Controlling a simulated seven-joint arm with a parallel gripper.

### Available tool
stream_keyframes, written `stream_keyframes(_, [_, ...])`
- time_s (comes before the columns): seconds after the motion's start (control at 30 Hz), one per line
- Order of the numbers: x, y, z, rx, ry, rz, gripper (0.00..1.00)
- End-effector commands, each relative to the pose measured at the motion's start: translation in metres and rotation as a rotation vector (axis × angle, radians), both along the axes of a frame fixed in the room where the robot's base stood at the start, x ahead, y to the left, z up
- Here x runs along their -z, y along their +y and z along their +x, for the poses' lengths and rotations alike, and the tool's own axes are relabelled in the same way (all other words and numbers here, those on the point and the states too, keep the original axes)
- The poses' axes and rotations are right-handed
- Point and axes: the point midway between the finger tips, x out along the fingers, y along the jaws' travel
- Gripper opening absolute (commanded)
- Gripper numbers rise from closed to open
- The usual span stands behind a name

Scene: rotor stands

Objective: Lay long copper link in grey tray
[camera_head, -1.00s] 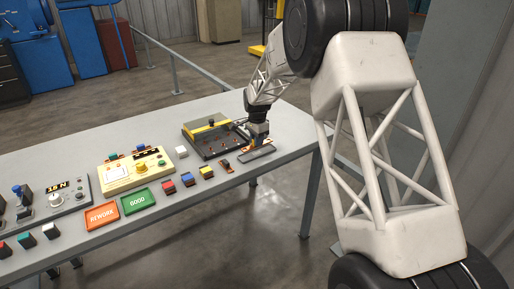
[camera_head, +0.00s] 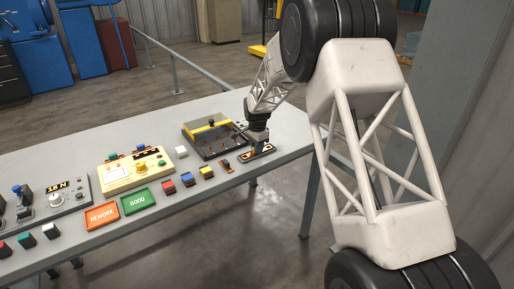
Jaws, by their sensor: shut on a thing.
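The grey tray (camera_head: 242,159) is a small shallow dark tray near the right end of the grey table. My gripper (camera_head: 259,147) points down over it, its tips at tray level. The gripper is shut on the long copper link (camera_head: 264,151), a thin orange-brown strip that lies along the tray. The fingers partly cover it. I cannot tell whether it touches the tray floor.
A small dark and copper piece (camera_head: 225,163) lies left of the tray. Coloured blocks (camera_head: 187,178) and GOOD (camera_head: 137,201) and REWORK (camera_head: 102,215) trays stand further left.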

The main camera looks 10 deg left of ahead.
Motion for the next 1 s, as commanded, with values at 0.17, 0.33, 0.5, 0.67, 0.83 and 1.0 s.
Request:
stream_keyframes(0.17, [0.002,0.000,0.000,0.000,0.000,0.000,0.31])
stream_keyframes(0.33, [0.002,0.000,0.000,0.000,0.000,0.000,0.44])
stream_keyframes(0.5, [0.002,0.000,0.000,0.000,0.000,0.000,0.44])
stream_keyframes(0.67, [-0.001,0.000,0.000,0.000,0.000,0.000,0.44])
stream_keyframes(0.83, [-0.013,0.000,0.000,0.000,0.000,0.000,0.44])
stream_keyframes(1.0, [-0.035,0.000,0.000,0.000,-0.002,0.001,0.44])
